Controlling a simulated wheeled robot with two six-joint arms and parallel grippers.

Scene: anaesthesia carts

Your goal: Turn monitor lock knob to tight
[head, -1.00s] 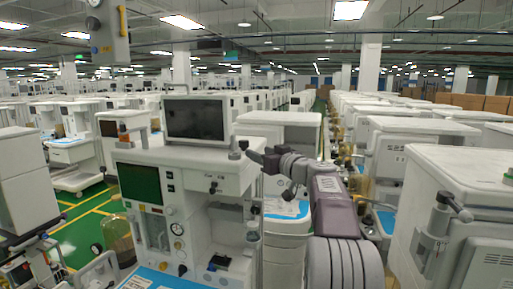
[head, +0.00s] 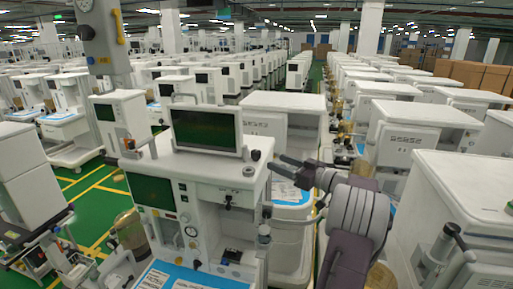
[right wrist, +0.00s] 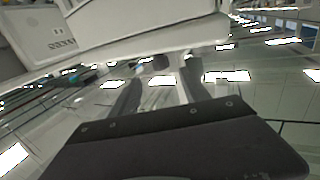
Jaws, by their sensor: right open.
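The monitor (head: 206,129) has a dark screen and stands on top of the nearest anaesthesia cart (head: 214,166). A small dark knob-like part (head: 256,155) sits on the cart top just right of the monitor; its tight or loose setting is too small to read. My right gripper (head: 279,165) is in the air just right of this part, apart from it, with its fingers pointing left towards the cart. In the right wrist view the two fingers of my right gripper (right wrist: 158,88) stand apart, with no held object clear between them. My left gripper is out of view.
A neighbouring cart (head: 445,200) stands close on the right, with a dark-capped post (head: 440,243) at its front. Rows of similar carts fill the back. A grey column with a yellow handle (head: 117,25) hangs at the upper left. Green floor (head: 88,190) shows on the left.

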